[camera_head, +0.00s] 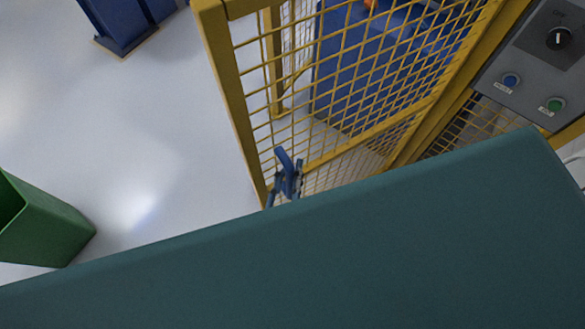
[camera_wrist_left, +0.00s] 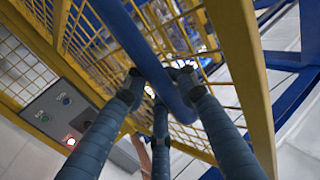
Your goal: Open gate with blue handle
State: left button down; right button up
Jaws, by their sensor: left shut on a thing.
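The yellow mesh gate (camera_head: 233,100) stands at the middle of the head view, with a blue handle (camera_head: 284,163) low on its frame. I cannot tell for sure how far the gate is open. My left gripper (camera_head: 287,182) is at the handle; only its blue-grey fingertips show. In the left wrist view the handle (camera_wrist_left: 146,55) is a thick blue bar running between the fingers of the left gripper (camera_wrist_left: 160,88), which are shut around it. Yellow gate frame (camera_wrist_left: 240,70) shows beside it. My right gripper is not in view.
A grey control panel (camera_head: 525,75) with a knob and blue and green buttons is at the right. A green bin (camera_head: 45,225) stands on the floor at left, a blue post base (camera_head: 125,25) at upper left. Pale floor between them is clear. A large teal shape hides the lower head view.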

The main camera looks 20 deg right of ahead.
pick_arm(q)
jog(key=shift+a+f, duration=0.1)
jog(key=shift+a, duration=0.15)
jog(key=c, duration=1.5)
grip_release()
jog(key=shift+o, duration=0.2)
jog(key=shift+s+a, duration=0.1)
jog(key=shift+a, duration=0.1)
jog(key=v, duration=1.2)
